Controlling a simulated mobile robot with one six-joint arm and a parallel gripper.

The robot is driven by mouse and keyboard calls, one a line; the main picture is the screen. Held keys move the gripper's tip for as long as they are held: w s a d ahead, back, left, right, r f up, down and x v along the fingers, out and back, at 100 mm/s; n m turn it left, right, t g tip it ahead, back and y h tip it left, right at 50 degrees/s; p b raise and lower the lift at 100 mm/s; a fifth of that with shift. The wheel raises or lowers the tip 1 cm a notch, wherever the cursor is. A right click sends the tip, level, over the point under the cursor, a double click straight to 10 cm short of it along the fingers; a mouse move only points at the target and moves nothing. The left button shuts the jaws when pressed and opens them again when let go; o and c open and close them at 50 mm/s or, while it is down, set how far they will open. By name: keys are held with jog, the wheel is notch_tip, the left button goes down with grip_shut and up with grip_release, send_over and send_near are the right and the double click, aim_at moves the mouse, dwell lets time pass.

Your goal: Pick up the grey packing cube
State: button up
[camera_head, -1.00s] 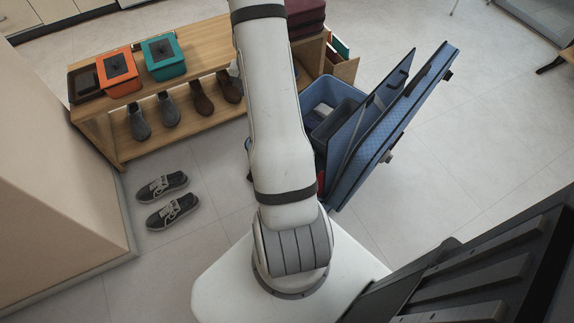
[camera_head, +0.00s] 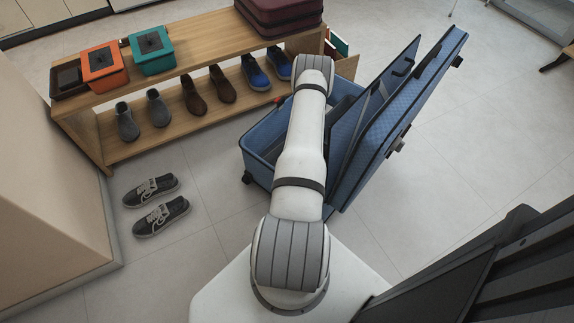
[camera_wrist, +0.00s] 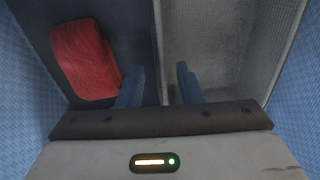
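The grey packing cube (camera_wrist: 212,50) fills the right half of the wrist view, inside the open blue suitcase (camera_head: 262,160). A pale straight edge runs along its left side. My gripper (camera_wrist: 160,86) is open, with its two blue fingers apart and pointing into the suitcase. The edge of the cube passes between the fingers, one on either side in the picture. I cannot tell whether they touch it. In the head view my arm hides the gripper and most of the suitcase's inside.
A red folded item (camera_wrist: 84,58) lies left of the fingers in the suitcase. The suitcase lid (camera_head: 400,115) stands open at the right. A wooden shoe bench (camera_head: 110,95) with boxes and shoes stands at the left. Grey sneakers (camera_head: 157,204) lie on the floor.

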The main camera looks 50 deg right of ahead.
jog(key=f, duration=0.2)
jog(key=f+b, duration=0.1)
jog(key=f, duration=0.1)
jog(key=f+b, duration=0.1)
jog(key=f, duration=0.1)
jog(key=shift+w+f, duration=0.2)
jog(key=shift+w, duration=0.1)
jog(key=shift+c, duration=0.2)
grip_shut()
